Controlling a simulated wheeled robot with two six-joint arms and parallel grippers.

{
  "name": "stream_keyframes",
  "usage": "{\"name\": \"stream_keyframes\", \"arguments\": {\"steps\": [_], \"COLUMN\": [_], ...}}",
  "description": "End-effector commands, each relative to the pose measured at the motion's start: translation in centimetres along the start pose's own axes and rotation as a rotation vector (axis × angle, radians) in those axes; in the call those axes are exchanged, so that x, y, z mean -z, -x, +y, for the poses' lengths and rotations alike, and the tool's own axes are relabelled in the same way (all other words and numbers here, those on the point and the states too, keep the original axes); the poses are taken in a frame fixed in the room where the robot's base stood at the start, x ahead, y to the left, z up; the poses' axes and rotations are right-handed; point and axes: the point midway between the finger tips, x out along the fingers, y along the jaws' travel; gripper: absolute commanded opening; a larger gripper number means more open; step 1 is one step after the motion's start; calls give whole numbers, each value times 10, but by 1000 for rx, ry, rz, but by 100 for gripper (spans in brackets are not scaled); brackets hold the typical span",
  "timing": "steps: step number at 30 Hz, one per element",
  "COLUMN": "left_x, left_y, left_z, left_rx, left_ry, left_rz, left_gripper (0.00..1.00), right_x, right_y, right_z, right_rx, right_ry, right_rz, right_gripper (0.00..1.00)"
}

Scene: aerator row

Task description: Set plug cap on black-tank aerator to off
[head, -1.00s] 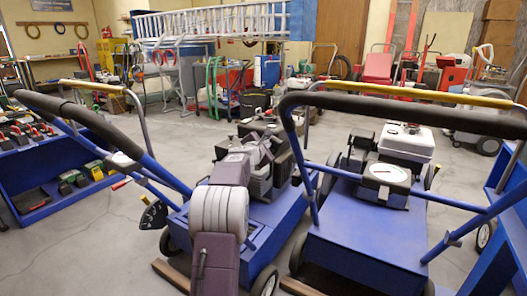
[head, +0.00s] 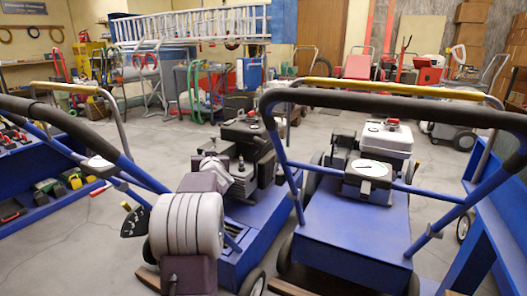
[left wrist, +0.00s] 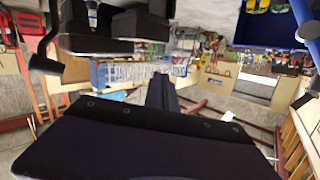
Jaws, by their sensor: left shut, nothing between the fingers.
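The aerator with the black tank (head: 245,131) stands left of centre in the head view, with a blue deck (head: 248,222) and a dark engine. I cannot make out its plug cap; my left arm covers part of the engine's near side. My left gripper (left wrist: 160,88) shows in the left wrist view as one dark narrow piece beyond the broad hand, shut and empty. In the head view its fingers are hidden behind my arm. Dark blocky parts (left wrist: 112,28) fill the top left of the wrist view, apart from the fingers. My right gripper is out of view.
A second blue aerator with a white tank (head: 386,137) stands close on the right. The handlebars (head: 400,112) of both machines cross in front of me. A blue shelf (head: 50,205) with tools stands at left. Bare floor lies behind the machines.

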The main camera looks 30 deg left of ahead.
Motion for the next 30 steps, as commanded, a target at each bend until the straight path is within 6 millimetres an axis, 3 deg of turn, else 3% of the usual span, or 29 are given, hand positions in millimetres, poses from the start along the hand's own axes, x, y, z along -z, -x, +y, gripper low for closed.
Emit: {"name": "stream_keyframes", "arguments": {"steps": [2,5,6,10,13,16,23,30], "left_x": [15,33,37,30,11,-10,-9,10], "left_y": [1,10,16,43,62,68,63,32], "left_z": [3,31,48,108,142,155,158,182], "left_rx": [21,26,18,-40,-130,-217,-217,-220], "left_ry": [-453,-992,-1176,-1586,-1701,-1733,-1729,-1728], "left_rz": [109,292,375,641,773,784,780,779], "left_gripper": [0,0,0,0,0,0,0,0], "right_x": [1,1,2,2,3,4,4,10], "right_y": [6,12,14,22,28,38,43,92], "right_z": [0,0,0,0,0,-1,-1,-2], "right_rx": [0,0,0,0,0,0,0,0], "right_ry": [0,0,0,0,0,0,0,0], "right_rz": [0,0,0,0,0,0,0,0], "right_gripper": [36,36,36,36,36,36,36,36]}}
